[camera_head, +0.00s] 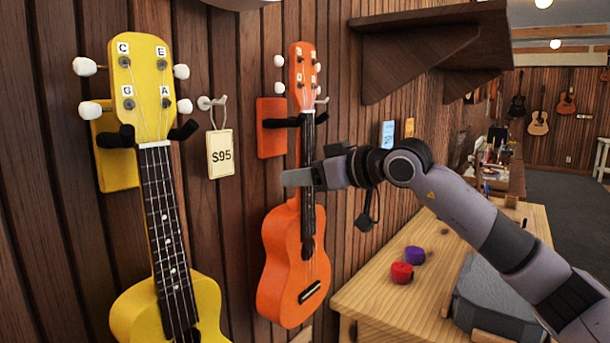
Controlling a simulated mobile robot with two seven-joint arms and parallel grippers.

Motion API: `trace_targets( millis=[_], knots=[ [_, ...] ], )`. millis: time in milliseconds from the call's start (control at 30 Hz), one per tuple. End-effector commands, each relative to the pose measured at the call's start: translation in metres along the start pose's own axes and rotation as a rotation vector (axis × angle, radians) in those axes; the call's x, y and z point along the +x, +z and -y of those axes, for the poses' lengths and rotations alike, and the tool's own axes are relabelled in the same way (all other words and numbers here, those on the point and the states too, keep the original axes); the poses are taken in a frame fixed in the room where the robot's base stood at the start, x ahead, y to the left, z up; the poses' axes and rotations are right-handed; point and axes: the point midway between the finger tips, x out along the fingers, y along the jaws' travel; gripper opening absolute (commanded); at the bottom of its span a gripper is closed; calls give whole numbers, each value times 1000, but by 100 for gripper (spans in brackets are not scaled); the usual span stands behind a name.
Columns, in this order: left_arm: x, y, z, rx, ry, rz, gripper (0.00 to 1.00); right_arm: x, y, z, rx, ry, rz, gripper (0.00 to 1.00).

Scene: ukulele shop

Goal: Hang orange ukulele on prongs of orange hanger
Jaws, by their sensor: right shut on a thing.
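The orange ukulele (292,250) is upright against the wood-panelled wall, with its headstock at the top. The orange hanger (270,135) is a block on the wall behind its neck. One black prong (280,122) shows left of the neck and another (322,117) right of it, just below the headstock. I cannot tell whether the headstock rests on the prongs. My right gripper (298,178) reaches in from the right and is shut on the ukulele's neck, below the hanger. My left gripper is not in view.
A yellow ukulele (165,307) hangs on a yellow hanger (117,165) to the left. A price tag (220,154) hangs between the two. A dark wooden shelf (415,50) juts out at upper right. A wooden bench (390,295) with red (401,272) and purple (414,255) items stands below.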

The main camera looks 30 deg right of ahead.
Motion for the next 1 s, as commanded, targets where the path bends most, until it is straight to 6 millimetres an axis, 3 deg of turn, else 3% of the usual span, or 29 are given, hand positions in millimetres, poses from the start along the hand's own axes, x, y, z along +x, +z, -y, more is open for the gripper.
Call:
trace_targets(
  millis=[533, 900, 933, 1000],
  knots=[
    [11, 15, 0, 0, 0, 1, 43, 4, 19, 0, -1, 1, -4, 0],
    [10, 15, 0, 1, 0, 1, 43, 4, 19, 0, -1, 1, -5, 0],
    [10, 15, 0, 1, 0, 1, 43, 4, 19, 0, -1, 1, -5, 54],
    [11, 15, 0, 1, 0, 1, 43, 4, 19, 0, -1, 1, -5, 76]
  ],
)
